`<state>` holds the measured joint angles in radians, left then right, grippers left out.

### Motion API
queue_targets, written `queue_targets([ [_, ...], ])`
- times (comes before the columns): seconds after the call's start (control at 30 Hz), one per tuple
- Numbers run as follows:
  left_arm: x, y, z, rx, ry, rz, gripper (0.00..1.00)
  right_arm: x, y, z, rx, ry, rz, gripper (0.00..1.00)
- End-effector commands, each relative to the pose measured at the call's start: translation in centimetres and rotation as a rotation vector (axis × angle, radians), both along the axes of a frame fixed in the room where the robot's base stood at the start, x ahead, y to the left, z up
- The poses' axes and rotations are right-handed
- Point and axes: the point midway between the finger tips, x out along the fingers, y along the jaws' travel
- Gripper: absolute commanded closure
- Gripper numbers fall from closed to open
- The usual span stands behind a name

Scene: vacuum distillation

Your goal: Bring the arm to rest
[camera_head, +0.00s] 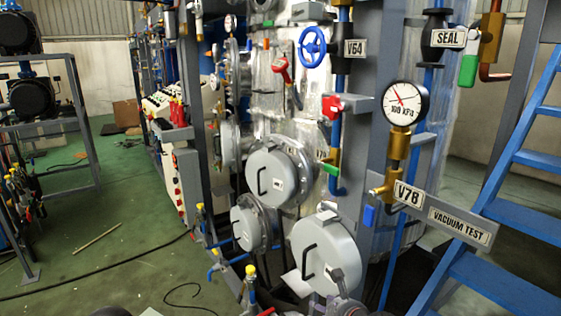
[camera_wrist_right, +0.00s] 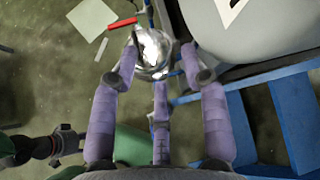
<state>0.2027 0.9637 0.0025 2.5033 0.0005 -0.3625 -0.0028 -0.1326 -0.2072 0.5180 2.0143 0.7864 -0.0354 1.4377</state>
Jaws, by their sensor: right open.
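My right gripper (camera_wrist_right: 158,58) shows in the right wrist view with its purple-grey fingers spread apart. Nothing is held between them. Beyond the fingertips is a shiny metal rounded fitting (camera_wrist_right: 152,55), with a red handle (camera_wrist_right: 122,22) beside it. I cannot tell how far it is from the fingers. In the head view I cannot clearly make out the right gripper. My left gripper is in neither view.
The distillation vessel (camera_head: 300,95) carries round grey hatches (camera_head: 270,182), valves and a pressure gauge (camera_head: 405,103). Blue stairs (camera_head: 512,205) stand at the right, and a rack (camera_head: 70,125) at the left. The green floor (camera_head: 130,215) between has cables and a stick.

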Motion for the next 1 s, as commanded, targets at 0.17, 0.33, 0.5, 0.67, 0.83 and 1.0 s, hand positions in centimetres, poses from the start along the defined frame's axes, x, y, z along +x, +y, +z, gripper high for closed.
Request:
queue_targets([
  [0.17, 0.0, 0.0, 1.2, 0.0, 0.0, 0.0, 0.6, -1.2, -0.7, -7.6, -0.28, 0.064, 0.212, 0.54],
  [0.33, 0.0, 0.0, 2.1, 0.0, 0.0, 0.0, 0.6, -3.5, -1.1, -14.1, -0.507, 0.106, 0.465, 0.54],
  [0.5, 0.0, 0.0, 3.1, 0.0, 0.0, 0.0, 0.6, -6.9, -1.2, -20.0, -0.682, 0.125, 0.754, 0.54],
  [0.67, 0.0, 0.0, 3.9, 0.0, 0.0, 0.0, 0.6, -11.0, -0.9, -24.8, -0.796, 0.112, 1.046, 0.54],
  [0.83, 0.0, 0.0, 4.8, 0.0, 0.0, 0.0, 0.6, -16.1, -0.1, -29.0, -0.864, 0.051, 1.363, 0.54],
  [1.0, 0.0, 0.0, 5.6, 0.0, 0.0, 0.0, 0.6, -20.9, 1.1, -31.7, -0.881, -0.052, 1.629, 0.54],
])
